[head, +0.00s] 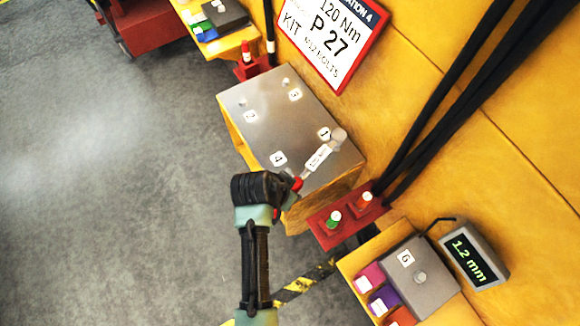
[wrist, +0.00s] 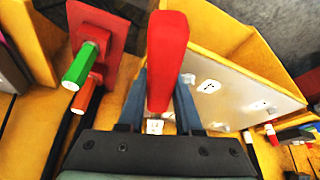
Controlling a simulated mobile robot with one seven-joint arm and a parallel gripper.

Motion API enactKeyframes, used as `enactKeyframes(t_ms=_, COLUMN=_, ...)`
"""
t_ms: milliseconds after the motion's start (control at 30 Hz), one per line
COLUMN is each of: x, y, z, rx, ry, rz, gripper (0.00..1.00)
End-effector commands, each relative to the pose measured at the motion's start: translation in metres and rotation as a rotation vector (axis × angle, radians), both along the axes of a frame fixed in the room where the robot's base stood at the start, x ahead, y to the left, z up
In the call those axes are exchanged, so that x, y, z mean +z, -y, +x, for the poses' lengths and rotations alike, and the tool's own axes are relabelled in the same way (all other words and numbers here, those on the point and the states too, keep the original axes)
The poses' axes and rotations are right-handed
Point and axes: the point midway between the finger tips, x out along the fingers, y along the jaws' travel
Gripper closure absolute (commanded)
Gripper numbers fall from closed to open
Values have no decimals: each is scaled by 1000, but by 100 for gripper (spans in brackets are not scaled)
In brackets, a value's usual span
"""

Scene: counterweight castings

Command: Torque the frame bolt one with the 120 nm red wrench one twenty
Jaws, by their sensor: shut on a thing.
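My gripper (head: 291,184) is shut on the red handle of the wrench (head: 319,157), which has a grey shaft with a white label. The label is too small to read surely. The red handle also fills the middle of the wrist view (wrist: 168,60), between my fingers. The wrench's grey head lies beside the "1" mark (head: 324,133) on the grey plate (head: 285,122). The head covers the spot there, so frame bolt one is hidden and I cannot tell whether they touch. Marks 2, 3 and 4 also show on the plate.
A red rack (head: 345,222) with green and orange handles stands at the plate's lower right. Black cables (head: 440,95) run at right. A sign (head: 331,38) reads 120 Nm, P 27.

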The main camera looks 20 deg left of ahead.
Motion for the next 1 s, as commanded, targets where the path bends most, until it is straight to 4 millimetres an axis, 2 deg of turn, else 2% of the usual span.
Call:
enactKeyframes(t_ms=633, x=1, y=-17, z=7, rx=-85, ry=5, rz=2, gripper=100)
enactKeyframes(t_ms=1000, x=2, y=-19, z=8, rx=-99, ry=5, rz=1, gripper=100)
